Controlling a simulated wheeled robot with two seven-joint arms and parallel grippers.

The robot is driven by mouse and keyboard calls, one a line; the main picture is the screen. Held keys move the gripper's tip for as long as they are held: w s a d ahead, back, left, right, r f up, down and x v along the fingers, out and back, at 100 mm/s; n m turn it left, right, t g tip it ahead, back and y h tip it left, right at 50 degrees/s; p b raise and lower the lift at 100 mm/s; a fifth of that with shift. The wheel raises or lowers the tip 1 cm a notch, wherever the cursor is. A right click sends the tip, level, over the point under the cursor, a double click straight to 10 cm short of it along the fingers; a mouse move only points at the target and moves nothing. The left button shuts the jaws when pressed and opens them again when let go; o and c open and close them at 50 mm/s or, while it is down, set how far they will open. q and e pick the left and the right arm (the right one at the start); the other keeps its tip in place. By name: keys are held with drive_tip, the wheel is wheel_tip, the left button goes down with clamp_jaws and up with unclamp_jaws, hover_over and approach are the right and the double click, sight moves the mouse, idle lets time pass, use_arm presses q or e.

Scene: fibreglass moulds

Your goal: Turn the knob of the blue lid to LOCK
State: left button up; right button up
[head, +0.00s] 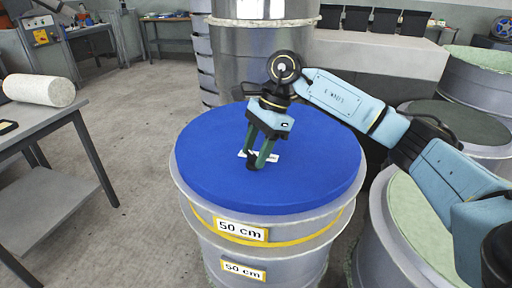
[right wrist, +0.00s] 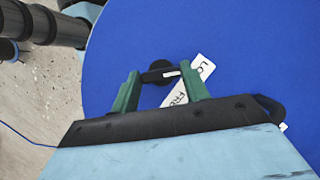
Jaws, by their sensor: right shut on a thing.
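The blue lid (head: 310,165) lies flat on top of a grey cylindrical mould (head: 210,215) in the head view, and its blue face fills much of the right wrist view (right wrist: 250,50). A small black knob (right wrist: 160,68) with a bar-shaped handle sits on the lid. A white label beside it reads "FREE" at one end and starts with "LO" at the other, partly hidden by a finger. My right gripper (head: 257,164) points down with its green fingers on either side of the knob, shut on its bar (right wrist: 160,76). My left gripper is not in view.
A grey table (head: 60,125) with a white roll (head: 38,90) stands at the left. Other round moulds (head: 375,235) stand close on the right. A steel cylinder (head: 260,60) stands behind the lid. The floor between table and mould is clear.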

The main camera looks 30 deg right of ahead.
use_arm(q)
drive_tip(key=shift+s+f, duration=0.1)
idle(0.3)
use_arm(e)
drive_tip(key=o, duration=1)
drive_tip(key=shift+d+r, duration=0.1)
drive_tip(key=shift+r, duration=0.35)
drive_tip(key=d, duration=0.5)
drive_tip(key=d+p, duration=0.1)
drive_tip(key=d, duration=0.5)
drive_tip(key=shift+s+r, duration=0.15)
drive_tip(key=shift+s, duration=0.05)
drive_tip(key=shift+d, duration=0.6)
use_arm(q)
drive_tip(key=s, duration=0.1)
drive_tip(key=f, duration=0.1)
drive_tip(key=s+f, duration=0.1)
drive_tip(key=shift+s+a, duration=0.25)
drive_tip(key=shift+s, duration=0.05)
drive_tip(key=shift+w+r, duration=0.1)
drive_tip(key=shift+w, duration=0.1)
